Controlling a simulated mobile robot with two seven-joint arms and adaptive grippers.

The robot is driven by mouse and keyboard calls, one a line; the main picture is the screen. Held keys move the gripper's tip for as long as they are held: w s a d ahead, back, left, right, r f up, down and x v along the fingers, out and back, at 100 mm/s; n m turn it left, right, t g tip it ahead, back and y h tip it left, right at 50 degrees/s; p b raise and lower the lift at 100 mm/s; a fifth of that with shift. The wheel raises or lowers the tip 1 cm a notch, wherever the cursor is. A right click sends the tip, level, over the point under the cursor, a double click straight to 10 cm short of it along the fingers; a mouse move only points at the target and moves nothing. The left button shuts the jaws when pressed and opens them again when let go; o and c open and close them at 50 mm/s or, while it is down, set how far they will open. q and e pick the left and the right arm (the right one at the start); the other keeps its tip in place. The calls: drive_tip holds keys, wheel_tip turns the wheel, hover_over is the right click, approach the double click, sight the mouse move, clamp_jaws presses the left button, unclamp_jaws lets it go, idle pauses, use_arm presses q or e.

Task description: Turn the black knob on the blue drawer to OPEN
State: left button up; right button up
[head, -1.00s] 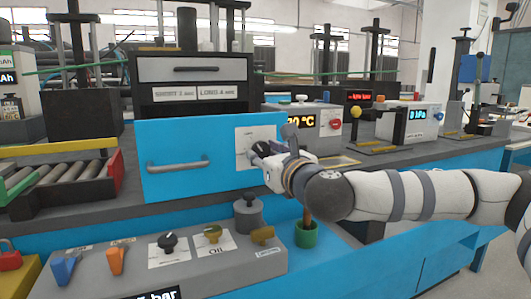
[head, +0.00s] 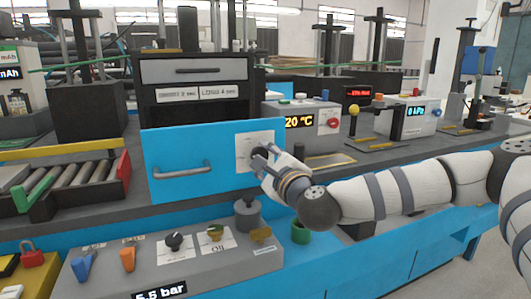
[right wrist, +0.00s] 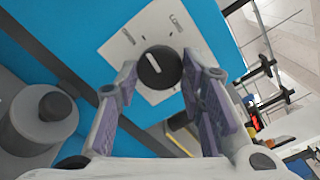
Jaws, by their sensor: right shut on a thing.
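The blue drawer (head: 207,171) has a grey bar handle (head: 182,170) and a white plate (head: 247,146) at its right end. The black knob (right wrist: 160,67) sits on this plate (right wrist: 120,45), with a white pointer line across its face. The plate's markings are too small to read. My right gripper (head: 262,158) is at the plate. In the right wrist view its two fingers (right wrist: 165,75) stand on either side of the knob and are shut on it. In the head view the gripper hides part of the knob. My left gripper is not in view.
A grey control panel (head: 110,270) with several knobs and switches lies in front, below the drawer. A grey cylinder with a black knob (head: 247,212) and a green cup (head: 300,232) stand below my right gripper. A roller conveyor (head: 80,177) is at the left.

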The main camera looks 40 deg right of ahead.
drive_tip(key=shift+r+n+p, duration=0.1)
drive_tip(key=shift+n+p, duration=0.3)
drive_tip(key=shift+n, duration=0.3)
drive_tip(key=o, duration=1.1)
drive_tip(key=shift+o, duration=0.2)
drive_tip(key=v, duration=0.7)
drive_tip(key=shift+s, duration=0.25)
drive_tip(key=shift+a, duration=0.1)
